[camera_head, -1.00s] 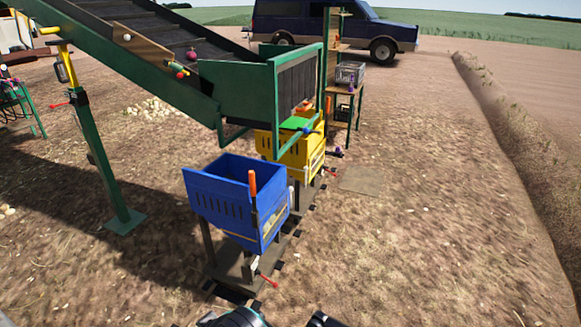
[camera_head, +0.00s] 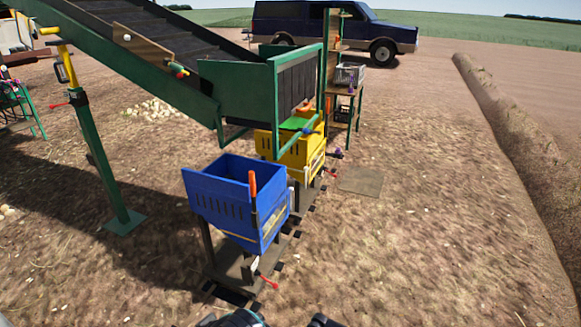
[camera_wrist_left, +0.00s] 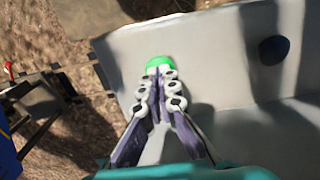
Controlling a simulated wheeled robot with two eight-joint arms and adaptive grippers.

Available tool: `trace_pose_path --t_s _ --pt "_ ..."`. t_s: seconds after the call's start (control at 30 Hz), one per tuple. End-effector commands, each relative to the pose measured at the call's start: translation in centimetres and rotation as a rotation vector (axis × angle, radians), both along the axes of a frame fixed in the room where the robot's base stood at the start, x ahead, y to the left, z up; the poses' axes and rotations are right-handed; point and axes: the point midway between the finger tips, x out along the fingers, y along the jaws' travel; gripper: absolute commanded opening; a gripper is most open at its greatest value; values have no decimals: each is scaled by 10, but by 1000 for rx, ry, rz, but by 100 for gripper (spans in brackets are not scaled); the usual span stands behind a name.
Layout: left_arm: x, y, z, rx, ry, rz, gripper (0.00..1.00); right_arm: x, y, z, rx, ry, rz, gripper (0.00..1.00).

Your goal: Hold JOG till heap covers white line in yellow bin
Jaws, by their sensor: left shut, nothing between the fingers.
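My left gripper (camera_wrist_left: 166,82) is shut and empty. In the left wrist view its tips are at the green button (camera_wrist_left: 158,61) on a pale grey panel (camera_wrist_left: 210,50), apparently touching it. The yellow bin (camera_head: 310,161) stands under the lower end of the dark-belted green elevator (camera_head: 232,93) in the head view. The elevator's end partly covers the bin. I cannot make out its white line or a heap inside. My right gripper is not in view.
A blue bin (camera_head: 222,205) stands in front of the yellow one on the same dark rail stand. A dark blue knob (camera_wrist_left: 273,48) is on the grey panel. A shelf rack (camera_head: 346,75) and a blue vehicle (camera_head: 330,28) stand behind.

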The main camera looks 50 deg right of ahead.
Motion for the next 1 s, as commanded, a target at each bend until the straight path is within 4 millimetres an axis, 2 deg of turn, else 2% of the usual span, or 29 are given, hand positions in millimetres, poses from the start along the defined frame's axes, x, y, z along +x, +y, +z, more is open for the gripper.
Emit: trace_pose_path --t_s 0.37,0.47,0.8,1.0 --pt "0 0 2 0 0 0 0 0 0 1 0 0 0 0" --pt "0 0 10 0 0 0 0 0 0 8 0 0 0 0" --pt "0 0 67 0 0 0 0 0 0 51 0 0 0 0" --pt "0 0 71 0 0 0 0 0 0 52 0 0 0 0"
